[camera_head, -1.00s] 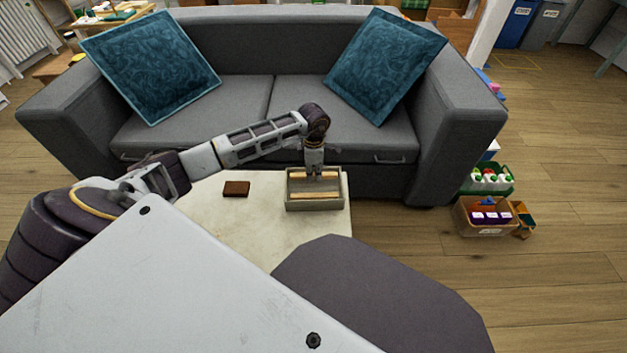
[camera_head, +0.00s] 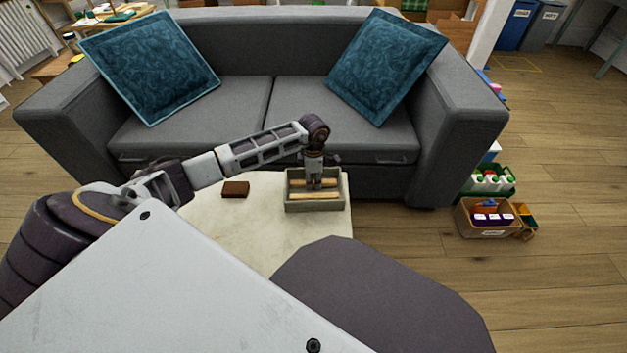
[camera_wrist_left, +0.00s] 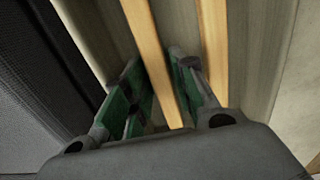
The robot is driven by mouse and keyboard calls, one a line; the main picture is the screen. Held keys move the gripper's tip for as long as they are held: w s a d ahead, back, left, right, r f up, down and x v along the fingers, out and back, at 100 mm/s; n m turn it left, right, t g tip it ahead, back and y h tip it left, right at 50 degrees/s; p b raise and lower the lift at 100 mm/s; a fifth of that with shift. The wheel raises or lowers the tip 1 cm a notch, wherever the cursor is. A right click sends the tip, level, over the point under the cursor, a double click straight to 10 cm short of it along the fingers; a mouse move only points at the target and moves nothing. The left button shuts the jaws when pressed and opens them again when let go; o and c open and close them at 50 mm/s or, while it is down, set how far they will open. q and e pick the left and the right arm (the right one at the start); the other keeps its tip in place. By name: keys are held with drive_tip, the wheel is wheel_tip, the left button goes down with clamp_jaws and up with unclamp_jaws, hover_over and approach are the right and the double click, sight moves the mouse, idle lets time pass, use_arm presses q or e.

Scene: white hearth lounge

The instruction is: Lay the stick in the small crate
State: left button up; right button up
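The small crate (camera_head: 316,205) is a grey open box at the right end of the table, below the sofa. My left gripper (camera_head: 316,187) points down into it. In the left wrist view its green-padded fingers (camera_wrist_left: 155,62) close in on either side of a light wooden stick (camera_wrist_left: 148,45), which also shows in the head view (camera_head: 298,183) along the crate's back side. A second, similar stick (camera_head: 315,196) lies in front of it inside the crate and shows to the right in the wrist view (camera_wrist_left: 213,45). Whether the gripped stick touches the crate floor is unclear. My right gripper is not in view.
A small brown block (camera_head: 236,188) lies on the pale table (camera_head: 250,225) left of the crate. The grey sofa (camera_head: 180,128) stands close behind. Boxes of bottles and packs (camera_head: 486,220) stand on the floor at right.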

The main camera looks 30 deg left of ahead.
use_arm(q)
drive_tip(key=shift+r, duration=0.1)
drive_tip(key=shift+r+p, duration=0.4)
drive_tip(key=shift+r, duration=0.45)
wheel_tip(320, 180, up, 10)
drive_tip(key=p, duration=0.3)
drive_tip(key=shift+r, duration=0.2)
use_arm(e)
wheel_tip(320, 180, up, 6)
drive_tip(key=d+g+h, duration=0.1)
drive_tip(key=shift+n, duration=0.3)
drive_tip(key=shift+s+r, duration=0.1)
